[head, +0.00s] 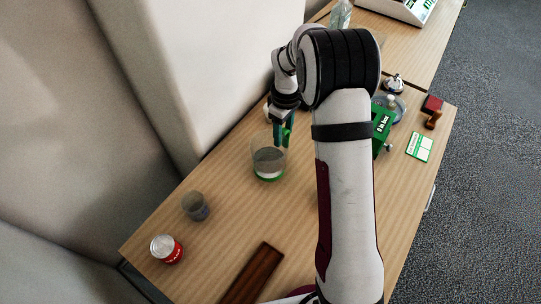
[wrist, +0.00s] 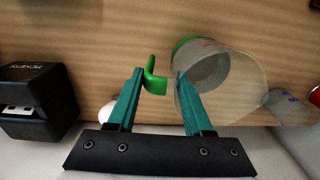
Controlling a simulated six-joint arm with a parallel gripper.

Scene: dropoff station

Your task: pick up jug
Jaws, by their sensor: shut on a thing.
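The jug (head: 268,165) is a clear vessel with a green rim at its base and a green handle, standing on the wooden table left of my arm in the head view. In the wrist view the jug (wrist: 222,72) lies to the right of centre, and its green handle (wrist: 152,82) shows between my teal fingertips. My gripper (head: 282,134) is at the jug's handle side and shut on the jug. In the wrist view my gripper (wrist: 160,76) has one finger left of the handle and the other overlapping the jug's wall; exact contact points are unclear.
A grey cup (head: 195,207) and a red can (head: 166,249) stand nearer the left edge. A dark wooden bar (head: 252,274) lies in front. A green box (head: 381,128), a bell (head: 395,84) and a red-topped stamp (head: 432,106) are at the right. A pale partition borders the left.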

